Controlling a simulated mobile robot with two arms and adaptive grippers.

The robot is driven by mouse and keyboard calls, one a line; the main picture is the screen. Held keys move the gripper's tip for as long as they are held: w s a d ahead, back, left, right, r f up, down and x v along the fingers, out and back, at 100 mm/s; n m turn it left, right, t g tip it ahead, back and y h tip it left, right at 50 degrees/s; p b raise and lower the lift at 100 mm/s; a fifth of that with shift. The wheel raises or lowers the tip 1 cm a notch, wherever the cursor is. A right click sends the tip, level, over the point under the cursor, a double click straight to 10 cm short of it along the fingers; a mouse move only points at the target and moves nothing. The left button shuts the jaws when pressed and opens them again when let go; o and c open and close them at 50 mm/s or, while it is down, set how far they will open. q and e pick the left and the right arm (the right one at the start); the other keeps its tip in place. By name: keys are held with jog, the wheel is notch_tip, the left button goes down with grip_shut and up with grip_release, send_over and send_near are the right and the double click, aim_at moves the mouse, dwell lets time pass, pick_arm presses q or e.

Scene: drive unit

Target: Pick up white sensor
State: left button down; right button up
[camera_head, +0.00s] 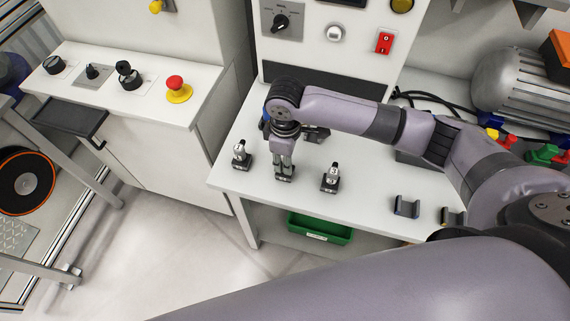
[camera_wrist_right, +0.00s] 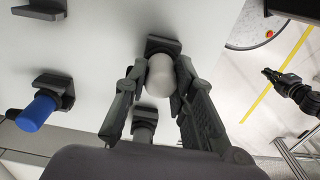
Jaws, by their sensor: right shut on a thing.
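My right gripper (camera_head: 284,168) comes down over the worktop between two small upright sensors, the left one (camera_head: 241,154) and the right one (camera_head: 331,178), each on a dark stand. In the right wrist view the right gripper (camera_wrist_right: 155,85) is shut on the white sensor (camera_wrist_right: 160,76), whose rounded white body shows between the two fingers. A dark holder (camera_wrist_right: 162,44) is right at its far end. In the head view the fingers mostly hide it. A dark gripper-like shape, probably my left gripper (camera_wrist_right: 272,78), shows at the right of the wrist view; its opening is unclear.
A blue cylinder (camera_wrist_right: 37,112) sits in a dark holder in the wrist view. Empty dark holders (camera_head: 406,207) stand on the white worktop (camera_head: 300,205) to the right. A green bin (camera_head: 320,228) is under the worktop. A control panel (camera_head: 330,45) rises behind.

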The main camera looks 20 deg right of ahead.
grip_shut()
jog(key=shift+r, duration=0.1)
jog(key=shift+r, duration=0.6)
notch_tip(320, 180, up, 19)
jog(key=b, duration=0.2)
jog(key=shift+f, duration=0.15)
